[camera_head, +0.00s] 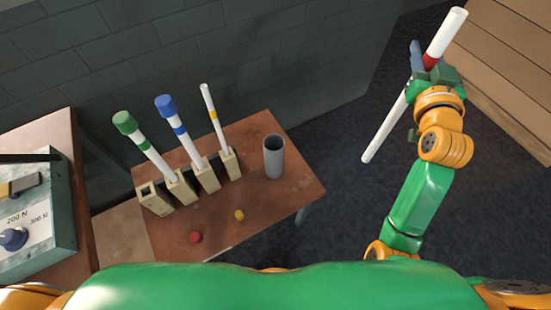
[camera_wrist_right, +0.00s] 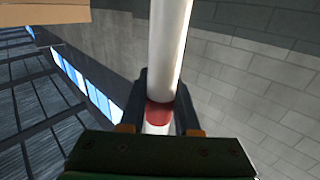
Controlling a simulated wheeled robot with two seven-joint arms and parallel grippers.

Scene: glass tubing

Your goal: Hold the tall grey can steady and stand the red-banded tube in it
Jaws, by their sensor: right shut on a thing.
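The tall grey can (camera_head: 273,158) stands upright and open-topped on the right part of the brown table. My right gripper (camera_head: 428,70) is shut on the red-banded tube (camera_head: 385,135), a long white tube, with its red band at the fingers. The gripper and tube are well right of the can and table, apart from both. The tube is tilted, its lower end pointing down and left. No left gripper shows, and nothing holds the can.
Wooden holders on the table (camera_head: 290,200) bear a green-capped tube (camera_head: 150,155), a blue-capped tube (camera_head: 185,140) and a yellow-banded tube (camera_head: 215,120). A red piece (camera_head: 195,237) and a yellow piece (camera_head: 239,215) lie in front. A dial box (camera_head: 40,215) stands left. Planks (camera_head: 505,70) are at right.

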